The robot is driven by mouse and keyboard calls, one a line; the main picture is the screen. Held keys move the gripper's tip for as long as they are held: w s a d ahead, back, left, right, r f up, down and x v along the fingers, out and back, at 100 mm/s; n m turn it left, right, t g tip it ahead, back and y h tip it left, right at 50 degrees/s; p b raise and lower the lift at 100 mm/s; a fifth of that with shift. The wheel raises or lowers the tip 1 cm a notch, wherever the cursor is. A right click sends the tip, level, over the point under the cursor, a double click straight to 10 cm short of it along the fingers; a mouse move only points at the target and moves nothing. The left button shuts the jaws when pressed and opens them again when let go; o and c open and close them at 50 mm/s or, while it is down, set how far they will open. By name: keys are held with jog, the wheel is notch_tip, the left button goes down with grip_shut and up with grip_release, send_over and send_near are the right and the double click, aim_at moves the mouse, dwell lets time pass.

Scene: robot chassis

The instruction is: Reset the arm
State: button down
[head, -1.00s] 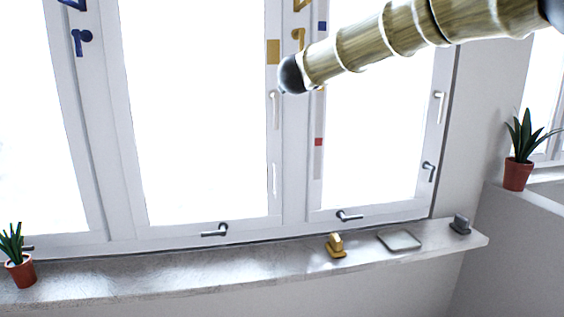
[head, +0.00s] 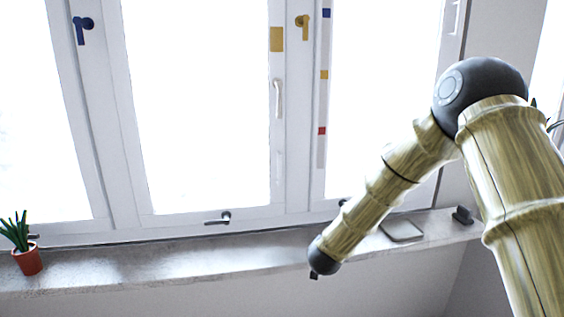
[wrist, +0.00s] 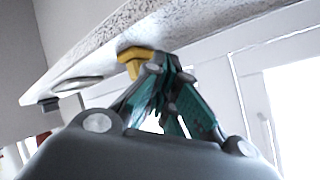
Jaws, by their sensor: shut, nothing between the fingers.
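My arm, with bamboo-patterned links, comes in from the right in the head view and bends down at a dark joint. Its dark end is in front of the window sill's edge, and only a small dark tip of my gripper (head: 314,275) shows there. In the wrist view my gripper (wrist: 165,75) has teal and dark fingers drawn together with nothing held. A yellow object (wrist: 135,58) on the sill is just behind the fingertips in that picture; I cannot tell whether they touch. In the head view my arm hides it.
The sill (head: 190,268) runs below the windows. A potted plant (head: 27,258) stands at its left end. A flat grey plate (head: 401,231) and a small dark object (head: 462,215) lie at its right. Window handles (head: 218,218) project above the sill. The wall below is clear.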

jog(key=s+d+f+n+g+y, duration=0.1)
jog(key=s+d+f+n+g, duration=0.15)
jog(key=s+f, duration=0.95)
jog(key=s+d+f+n+g, duration=0.2)
jog(key=s+f+g, duration=0.1)
jog(key=s+f, duration=0.95)
jog(key=s+d+f+n+g, duration=0.1)
jog(key=s+f+g, duration=0.1)
jog(key=s, duration=0.9)
jog(key=s+d+f+n+g, duration=0.1)
jog(key=s+d+f+g, duration=0.1)
jog(key=s, duration=0.9)
jog(key=s+d+f+n+g, duration=0.1)
jog(key=s+f, duration=0.3)
jog(key=s, duration=0.7)
jog(key=shift+d+f+n+g+y, duration=0.15)
jog(key=shift+d+n+g+y, duration=0.15)
jog(key=shift+d+n+g, duration=0.25)
jog(key=shift+a, duration=0.15)
